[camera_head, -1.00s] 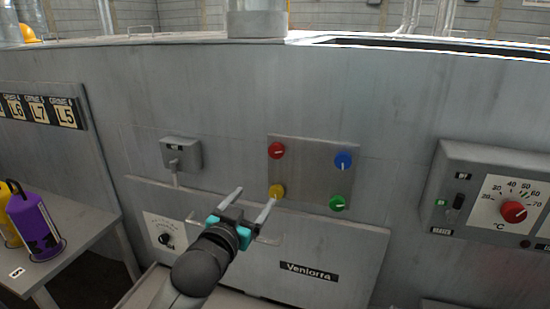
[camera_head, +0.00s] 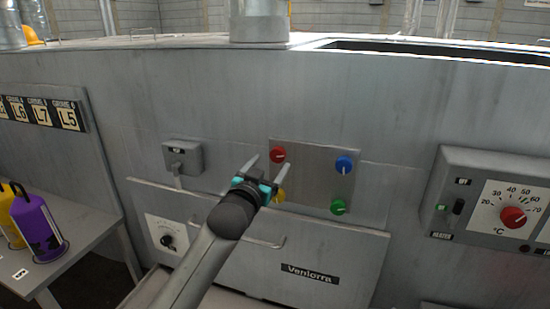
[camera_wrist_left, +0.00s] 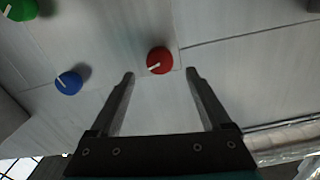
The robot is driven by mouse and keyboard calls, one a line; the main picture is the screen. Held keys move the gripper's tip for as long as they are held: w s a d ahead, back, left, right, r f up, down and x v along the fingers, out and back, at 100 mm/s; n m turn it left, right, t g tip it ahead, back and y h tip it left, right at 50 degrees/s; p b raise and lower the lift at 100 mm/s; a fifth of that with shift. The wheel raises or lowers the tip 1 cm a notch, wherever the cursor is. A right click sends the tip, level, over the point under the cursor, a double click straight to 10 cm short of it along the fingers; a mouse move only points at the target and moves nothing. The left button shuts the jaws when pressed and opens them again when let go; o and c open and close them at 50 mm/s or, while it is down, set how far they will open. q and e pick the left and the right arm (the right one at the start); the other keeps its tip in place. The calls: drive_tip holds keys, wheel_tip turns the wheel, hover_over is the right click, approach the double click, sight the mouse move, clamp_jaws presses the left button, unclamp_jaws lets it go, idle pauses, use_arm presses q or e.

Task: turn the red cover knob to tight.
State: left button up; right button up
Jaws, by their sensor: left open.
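The red cover knob (camera_head: 278,155) sits at the upper left of a square metal panel on the grey machine wall. In the left wrist view the red knob (camera_wrist_left: 160,60) lies ahead of the fingertips, roughly between their lines, with a white mark on its face. My left gripper (camera_head: 268,165) is open and empty, its fingers pointing up at the knob. In the left wrist view the open fingers (camera_wrist_left: 160,75) stand either side of it, and I see no contact. My right gripper is not in view.
A blue knob (camera_head: 343,165), a green knob (camera_head: 338,207) and a partly hidden yellow knob (camera_head: 279,195) share the panel (camera_head: 312,178). A switch box (camera_head: 183,157) is to the left. The heater box with a red dial (camera_head: 513,217) is far right.

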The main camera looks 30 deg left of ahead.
sight(277, 156)
use_arm(q)
drive_tip(key=shift+x, duration=2.25)
drive_tip(key=shift+c, duration=0.3)
clamp_jaws()
